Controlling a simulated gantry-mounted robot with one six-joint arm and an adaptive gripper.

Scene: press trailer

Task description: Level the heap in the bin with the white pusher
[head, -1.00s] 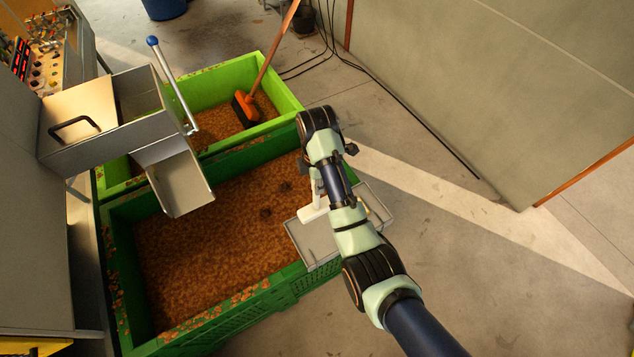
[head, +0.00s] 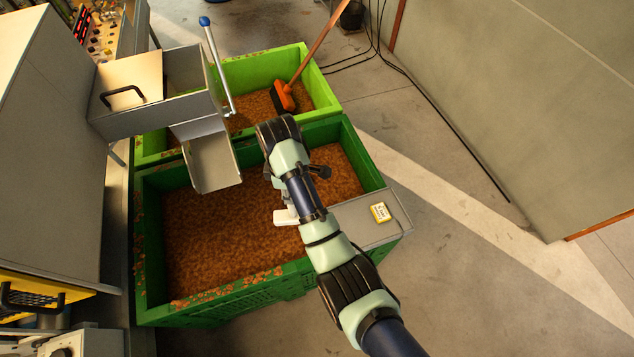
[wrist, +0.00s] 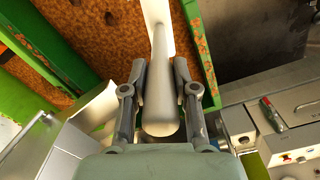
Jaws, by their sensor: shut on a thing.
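The dark green bin (head: 225,305) holds a broad heap of brown granular bits (head: 215,245). My arm reaches over the right part of the bin and hides some of the heap. The white pusher (head: 284,217) shows partly beside my arm, over the brown material; whether it touches the surface I cannot tell. In the wrist view my gripper (wrist: 160,76) is shut on the pale handle of the pusher (wrist: 158,108), one finger on each side.
A metal chute (head: 213,163) hangs over the bin's back left. A grey tray (head: 350,222) at the right corner carries a small yellow item (head: 380,212). A light green bin (head: 150,150) behind holds an orange brush (head: 284,97).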

